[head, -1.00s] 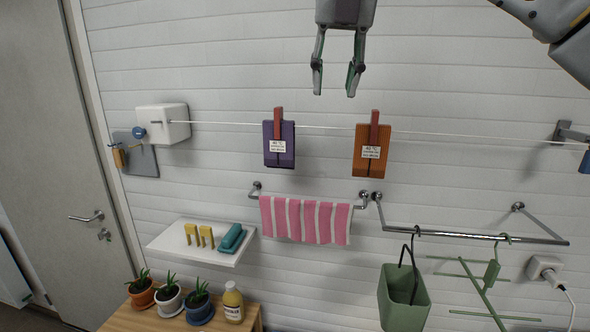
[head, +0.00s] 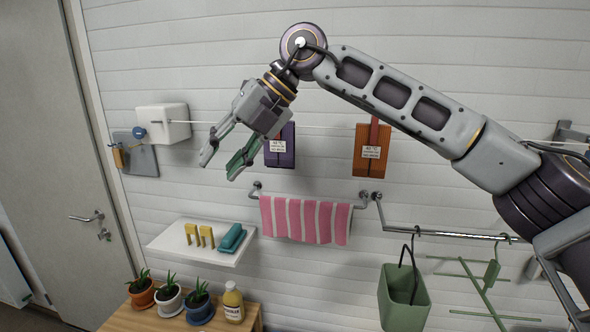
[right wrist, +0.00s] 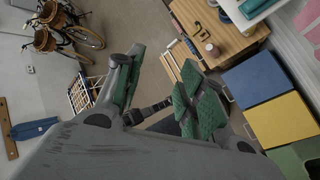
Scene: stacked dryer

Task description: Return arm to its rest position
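My right gripper (head: 222,158) is open and empty in the head view. Its arm comes in from the right and bends down at the wrist, so the fingers point down and left. My left gripper is not in view.
A white line box (head: 163,123) is on the wall at left. Below are a white shelf (head: 215,255) with pegs, a striped towel (head: 305,218), a green bin (head: 403,298) and potted plants (head: 168,298). The wrist view shows bicycles (right wrist: 60,30) and a wooden bench (right wrist: 225,35).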

